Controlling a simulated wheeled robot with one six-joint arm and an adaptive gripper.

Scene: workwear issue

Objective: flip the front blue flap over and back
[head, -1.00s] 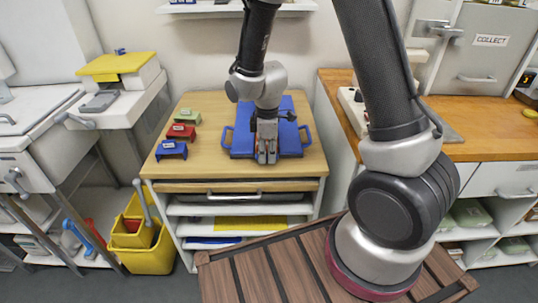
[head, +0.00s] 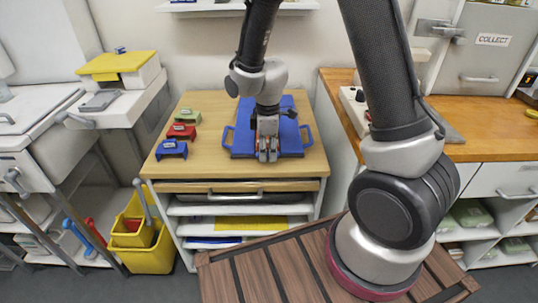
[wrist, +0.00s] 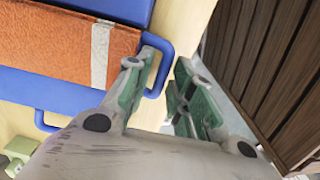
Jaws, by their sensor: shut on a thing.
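A blue folding piece (head: 240,145) with side loops lies on the wooden worktop. In the wrist view its blue panel (wrist: 50,90) lies beside an orange cloth (wrist: 60,42) with a pale stripe. A blue loop (wrist: 163,50) stands out toward the worktop's front edge, by my fingers. My gripper (head: 267,158) is low over the front middle of the blue piece. In the wrist view my gripper (wrist: 158,90) has its fingers around the loop and is shut on it. My gripper and wrist hide the middle of the front flap.
Green (head: 187,116), red (head: 181,131) and blue (head: 171,149) small blocks stand left of the blue piece. The worktop (head: 210,165) is bare in front of it. A yellow bin (head: 150,250) stands on the floor at left.

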